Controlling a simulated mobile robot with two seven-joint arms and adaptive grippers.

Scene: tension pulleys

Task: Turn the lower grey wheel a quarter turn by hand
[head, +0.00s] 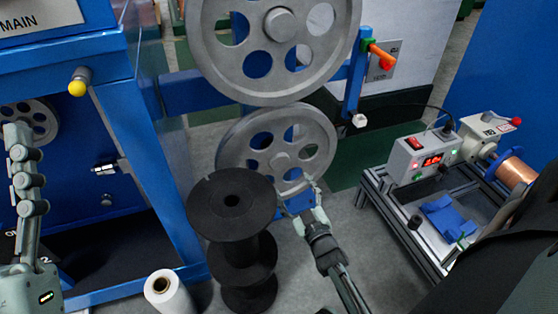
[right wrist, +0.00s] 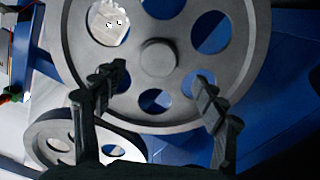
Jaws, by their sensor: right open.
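The lower grey wheel (head: 281,160) is a spoked disc with round holes, just below the larger upper grey wheel (head: 278,24) in the head view. My right gripper (head: 298,195) is open and empty at the lower right rim of the lower wheel; whether it touches the rim I cannot tell. In the right wrist view, its spread fingers (right wrist: 160,92) stand in front of a large grey wheel (right wrist: 158,57). A second wheel (right wrist: 60,145) shows partly at lower left there. My left gripper (head: 18,145) is at the left edge, seen side-on, its opening unclear.
A black spool (head: 232,205) stands close to the left of my right gripper, covering the lower wheel's lower left edge. A white roll (head: 168,292) is at the bottom. A metal-framed bench device (head: 425,153) stands at right. An orange handle (head: 382,55) juts beside the upper wheel.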

